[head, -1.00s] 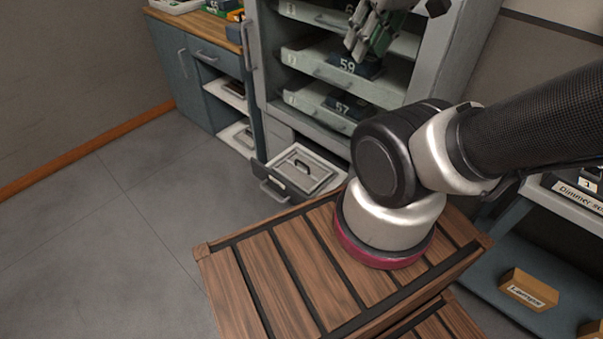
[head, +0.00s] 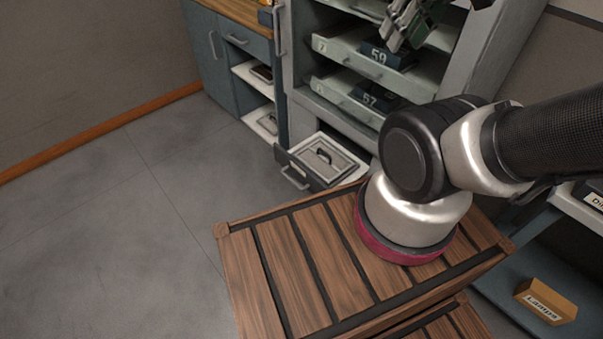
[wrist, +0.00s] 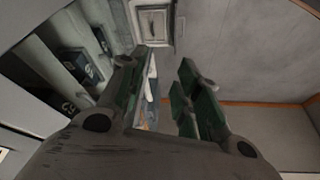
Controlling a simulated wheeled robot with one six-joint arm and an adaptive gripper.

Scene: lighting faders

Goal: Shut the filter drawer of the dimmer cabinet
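The filter drawer (head: 299,172) is pulled out at the bottom of the grey dimmer cabinet (head: 300,60). It has a dark front with a bar handle (head: 295,178) and holds a pale panel with a small handle (head: 323,155). In the wrist view, the drawer (wrist: 154,24) shows beyond the fingers, near the top middle. My gripper (head: 405,22) is high in front of the cabinet's upper shelves, well above the drawer and partly cut off by the picture's top edge. In the wrist view its green-padded fingers (wrist: 167,62) are apart, with nothing between them.
Numbered modules 59 (head: 387,55) and 57 (head: 377,97) sit on shelves above the drawer. A blue cupboard (head: 235,55) stands left of the cabinet. The floor (head: 150,180) in front of the drawer is clear. A shelf with a Lamps box (head: 545,300) is at right.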

